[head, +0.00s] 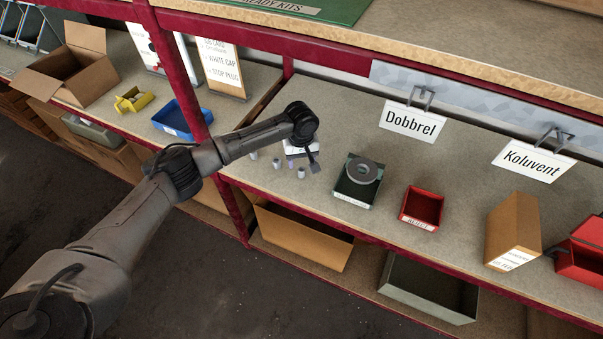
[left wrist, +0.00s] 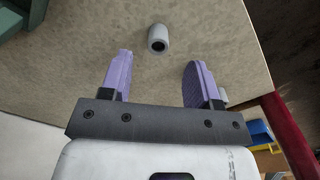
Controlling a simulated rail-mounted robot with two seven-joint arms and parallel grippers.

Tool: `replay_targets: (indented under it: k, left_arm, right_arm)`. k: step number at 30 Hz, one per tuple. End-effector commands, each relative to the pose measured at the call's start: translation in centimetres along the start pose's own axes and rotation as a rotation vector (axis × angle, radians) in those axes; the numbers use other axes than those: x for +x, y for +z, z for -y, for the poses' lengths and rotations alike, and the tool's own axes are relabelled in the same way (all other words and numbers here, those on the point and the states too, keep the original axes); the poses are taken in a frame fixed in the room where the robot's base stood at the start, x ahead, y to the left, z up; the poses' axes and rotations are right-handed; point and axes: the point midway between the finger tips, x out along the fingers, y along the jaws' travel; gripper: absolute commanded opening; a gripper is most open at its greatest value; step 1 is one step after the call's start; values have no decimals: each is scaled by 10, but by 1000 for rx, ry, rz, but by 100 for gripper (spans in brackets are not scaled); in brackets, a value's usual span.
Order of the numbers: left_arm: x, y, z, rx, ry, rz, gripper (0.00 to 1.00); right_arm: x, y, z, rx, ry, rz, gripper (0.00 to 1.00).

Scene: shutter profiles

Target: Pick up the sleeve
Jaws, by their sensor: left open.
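A small grey cylindrical sleeve (left wrist: 158,39) with a dark open bore shows in the left wrist view, just beyond the fingertips and roughly centred between them. My left gripper (left wrist: 158,60) is open and empty, with two purple fingers. In the head view my left gripper (head: 303,159) is low over the shelf, beside several small grey cylinders. One of them (head: 301,172) stands just in front of it, another (head: 277,162) to its left. I cannot tell which matches the wrist view. A light piece (left wrist: 223,95) is partly hidden behind the right-hand finger. My right gripper is not in view.
A dark green bin (head: 352,192) holding a grey ring (head: 361,171) stands right of the gripper. Further right are a red bin (head: 409,221) and a cardboard box (head: 503,236). A red post (head: 187,95) and a blue bin (head: 172,125) stand left. An upper shelf overhangs the back.

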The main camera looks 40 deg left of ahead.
Motion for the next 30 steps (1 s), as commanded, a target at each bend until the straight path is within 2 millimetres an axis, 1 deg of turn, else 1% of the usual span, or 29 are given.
replay_targets:
  k: [5, 15, 18, 23, 26, 30]
  left_arm:
    - [8, 0, -1, 1, 0, 0, 56]
    - [49, -1, -2, 0, 0, 0, 56]
    - [53, -1, -2, 1, 0, 0, 56]
    - [52, -1, -2, 1, 0, 0, 56]
    - [52, -1, -2, 1, 0, 0, 48]
    - [52, -1, -2, 1, 0, 0, 35]
  right_arm:
    - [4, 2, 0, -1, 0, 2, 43]
    - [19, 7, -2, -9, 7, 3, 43]
    - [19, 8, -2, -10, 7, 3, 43]
    - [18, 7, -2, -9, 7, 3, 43]
    - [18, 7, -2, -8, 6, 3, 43]
    - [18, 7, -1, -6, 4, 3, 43]
